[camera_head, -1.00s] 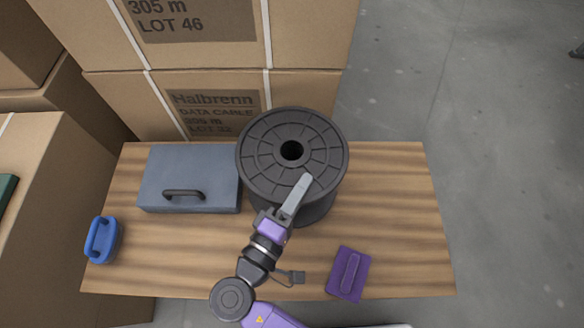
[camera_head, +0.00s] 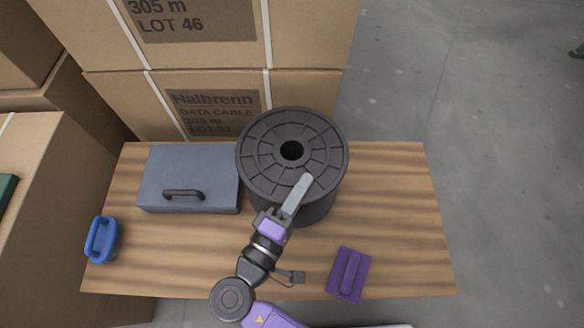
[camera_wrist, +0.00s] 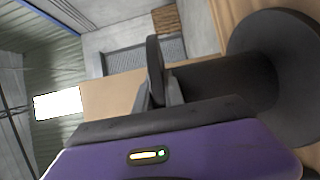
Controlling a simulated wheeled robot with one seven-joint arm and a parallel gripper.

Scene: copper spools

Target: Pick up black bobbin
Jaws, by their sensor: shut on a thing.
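The black bobbin (camera_head: 275,135) is a large flanged spool with a round centre hole. It stands upright on the wooden table in the head view. My gripper (camera_head: 304,186) reaches it from the front, with a grey finger lying over the near edge of the top flange. In the wrist view, the bobbin (camera_wrist: 285,70) appears sideways, with its core and broad lower flange on the right. My gripper (camera_wrist: 160,90) is shut on the thin edge of its upper flange there. The second finger is largely hidden in the head view.
The wooden table (camera_head: 400,220) has free room to the right. A grey case (camera_head: 190,170) with a handle stands left of the bobbin. A blue handled item (camera_head: 103,240) is at the left edge, a purple one (camera_head: 349,274) at the front right. Stacked cardboard boxes (camera_head: 300,95) stand behind.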

